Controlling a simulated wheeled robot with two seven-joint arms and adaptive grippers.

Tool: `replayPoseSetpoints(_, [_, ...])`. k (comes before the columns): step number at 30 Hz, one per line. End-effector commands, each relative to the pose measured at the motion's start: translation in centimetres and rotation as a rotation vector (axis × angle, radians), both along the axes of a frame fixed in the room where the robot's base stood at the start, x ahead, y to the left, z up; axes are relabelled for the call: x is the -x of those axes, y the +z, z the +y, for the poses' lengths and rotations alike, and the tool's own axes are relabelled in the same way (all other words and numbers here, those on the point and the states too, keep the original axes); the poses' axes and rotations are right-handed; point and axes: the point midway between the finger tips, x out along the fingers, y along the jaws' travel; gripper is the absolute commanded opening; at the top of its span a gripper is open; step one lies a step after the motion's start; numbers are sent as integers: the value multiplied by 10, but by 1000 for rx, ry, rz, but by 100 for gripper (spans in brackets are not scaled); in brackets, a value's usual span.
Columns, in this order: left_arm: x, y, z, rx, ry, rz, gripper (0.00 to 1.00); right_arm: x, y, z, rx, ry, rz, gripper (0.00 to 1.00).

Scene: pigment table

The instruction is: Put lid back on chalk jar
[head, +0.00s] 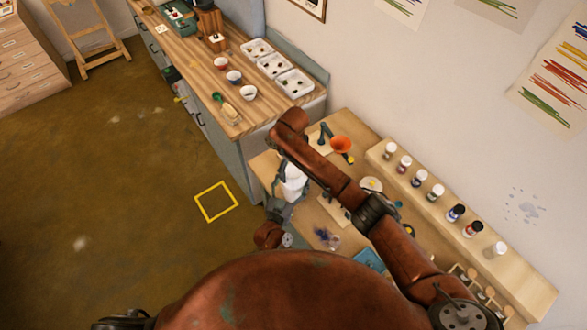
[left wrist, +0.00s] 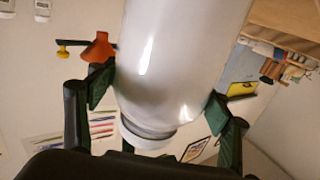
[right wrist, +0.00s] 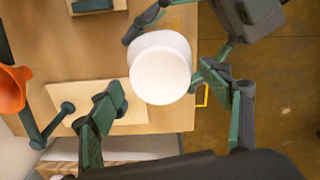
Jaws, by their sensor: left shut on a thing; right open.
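The white chalk jar (left wrist: 180,60) fills the middle of the left wrist view, between the green pads of my left gripper (left wrist: 160,96), which is shut on its body. In the head view the jar (head: 294,186) is held up near the table's left edge. A white lid (left wrist: 148,138) shows at the end of the jar's neck. In the right wrist view the lid (right wrist: 160,76) is a smooth closed white disc on top. I cannot tell whether it is fully seated. My right gripper (right wrist: 163,95) is open, its fingers on either side of the lid.
The small wooden table (head: 262,165) holds an orange funnel (head: 341,144), a blue tray (head: 369,259) and other items. A raised shelf (head: 515,272) with several small jars runs along the wall. A counter (head: 215,75) with bowls and white trays stands behind. The floor to the left is open.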

Motion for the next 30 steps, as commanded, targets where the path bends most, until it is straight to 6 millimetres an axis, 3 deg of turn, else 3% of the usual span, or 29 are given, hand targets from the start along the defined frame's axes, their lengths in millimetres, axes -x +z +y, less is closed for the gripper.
replayPoseSetpoints(7, [0, 0, 0, 0, 0, 1, 5, -1, 16, 1, -1, 1, -3, 72])
replayPoseSetpoints(21, [0, 0, 0, 0, 0, 1, 5, -3, 106, -1, 1, 1, -7, 72])
replayPoseSetpoints(30, [0, 0, 0, 0, 0, 1, 5, 0, 120, 0, 0, 1, 0, 72])
